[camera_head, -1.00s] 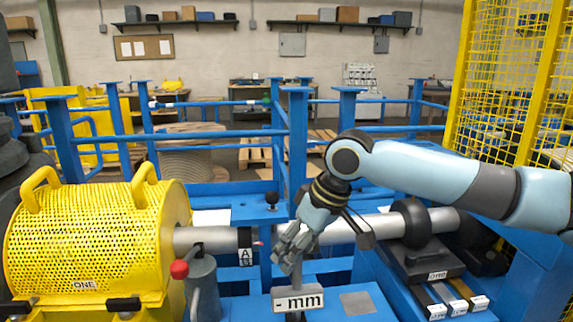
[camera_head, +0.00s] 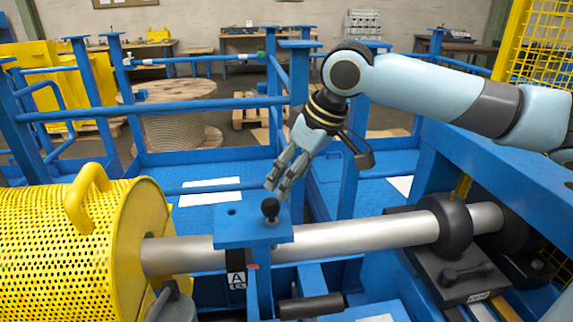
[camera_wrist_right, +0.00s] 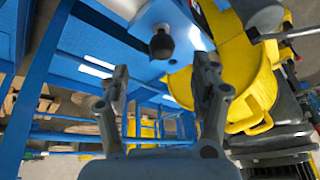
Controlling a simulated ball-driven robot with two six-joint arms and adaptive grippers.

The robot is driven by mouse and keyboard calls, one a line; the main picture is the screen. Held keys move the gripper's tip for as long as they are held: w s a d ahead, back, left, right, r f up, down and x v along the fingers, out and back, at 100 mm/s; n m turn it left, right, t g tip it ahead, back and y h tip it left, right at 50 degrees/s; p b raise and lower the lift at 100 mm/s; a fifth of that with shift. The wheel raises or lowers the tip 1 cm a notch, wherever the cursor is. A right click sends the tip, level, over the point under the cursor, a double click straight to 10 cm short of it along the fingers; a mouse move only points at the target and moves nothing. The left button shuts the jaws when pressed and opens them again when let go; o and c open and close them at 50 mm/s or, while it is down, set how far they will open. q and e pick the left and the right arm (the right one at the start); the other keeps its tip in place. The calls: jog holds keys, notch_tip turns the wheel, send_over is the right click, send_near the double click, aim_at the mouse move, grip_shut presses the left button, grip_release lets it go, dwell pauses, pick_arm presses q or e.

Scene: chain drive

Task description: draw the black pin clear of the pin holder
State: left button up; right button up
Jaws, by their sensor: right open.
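The black pin (camera_head: 270,208) shows as a round black knob standing on the blue plate of the pin holder (camera_head: 232,238). A second, empty hole shows in that plate to the left of the knob. My right gripper (camera_head: 276,184) is open and empty, its fingers pointing down just above and behind the knob in the head view. In the right wrist view the black knob (camera_wrist_right: 162,44) lies ahead between the spread fingertips (camera_wrist_right: 160,75), apart from them, with the pin holder's plate (camera_wrist_right: 150,15) around it. The pin's lower part is hidden. My left gripper is out of view.
A grey shaft (camera_head: 365,234) runs right from the yellow perforated guard (camera_head: 65,250) to a black bearing block (camera_head: 452,222), passing beside the holder. Blue rails (camera_head: 150,109) stand behind. A wooden cable drum (camera_head: 175,120) is farther back.

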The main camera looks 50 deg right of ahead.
aim_at(277, 204)
jog(key=x, duration=0.4)
jog(key=shift+a+f+b, duration=0.25)
jog(key=shift+f+b, duration=0.05)
jog(key=shift+b, duration=0.1)
jog(key=x, duration=0.4)
jog(key=shift+w+d+f, duration=0.1)
jog(key=shift+x, duration=0.85)
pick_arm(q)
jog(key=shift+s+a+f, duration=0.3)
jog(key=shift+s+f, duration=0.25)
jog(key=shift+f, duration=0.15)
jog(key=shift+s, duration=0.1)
pick_arm(e)
jog(key=c, duration=0.5)
grip_shut()
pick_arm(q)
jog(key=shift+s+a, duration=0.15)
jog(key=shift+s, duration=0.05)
